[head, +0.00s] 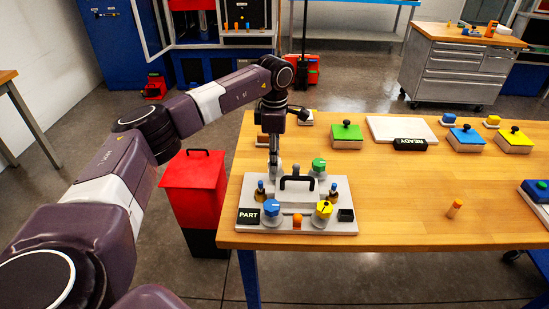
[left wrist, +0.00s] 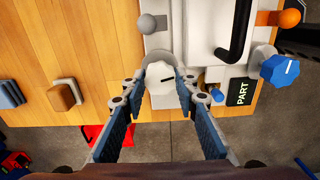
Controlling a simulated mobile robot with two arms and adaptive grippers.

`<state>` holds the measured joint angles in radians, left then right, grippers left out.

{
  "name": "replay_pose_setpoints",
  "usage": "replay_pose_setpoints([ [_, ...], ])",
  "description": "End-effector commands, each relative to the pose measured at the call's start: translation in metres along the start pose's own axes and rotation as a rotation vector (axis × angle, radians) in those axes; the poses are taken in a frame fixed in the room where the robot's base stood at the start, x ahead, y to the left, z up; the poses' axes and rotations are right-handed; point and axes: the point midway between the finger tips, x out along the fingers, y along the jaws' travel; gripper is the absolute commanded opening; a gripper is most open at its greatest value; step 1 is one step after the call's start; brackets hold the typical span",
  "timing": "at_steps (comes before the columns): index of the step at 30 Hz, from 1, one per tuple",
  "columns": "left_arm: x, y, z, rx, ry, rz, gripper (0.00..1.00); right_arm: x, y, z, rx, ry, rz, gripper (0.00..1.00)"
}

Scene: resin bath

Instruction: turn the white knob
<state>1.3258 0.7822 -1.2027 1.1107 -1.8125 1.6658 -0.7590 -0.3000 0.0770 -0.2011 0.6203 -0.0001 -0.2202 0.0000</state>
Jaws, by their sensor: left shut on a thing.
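The white knob (left wrist: 162,84) shows in the left wrist view between the two fingers of my left gripper, with a dark pointer line on its top. My left gripper (head: 274,162) reaches down from above at the back left of the grey panel (head: 305,225) in the head view. It is shut on the white knob, which it mostly hides there. My right gripper is in neither view.
The panel also carries a blue knob (head: 271,208), a yellow knob (head: 323,209), a green knob (head: 319,164), a black handle (head: 297,180) and an orange ball (head: 297,222). A red bin (head: 192,185) stands left of the table. The table's front middle is mostly clear.

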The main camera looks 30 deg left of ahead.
Motion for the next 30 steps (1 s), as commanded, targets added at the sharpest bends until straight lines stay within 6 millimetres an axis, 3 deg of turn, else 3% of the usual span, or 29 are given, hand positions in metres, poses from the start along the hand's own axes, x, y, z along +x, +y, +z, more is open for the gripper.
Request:
replay_pose_setpoints([
  [18,-0.0026,0.0023,0.0003,0.545,-0.002,0.007,0.03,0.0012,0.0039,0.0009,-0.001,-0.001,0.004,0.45],
  [30,-0.0032,0.0026,0.0006,0.723,-0.002,0.008,0.03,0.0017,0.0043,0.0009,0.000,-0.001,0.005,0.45],
])
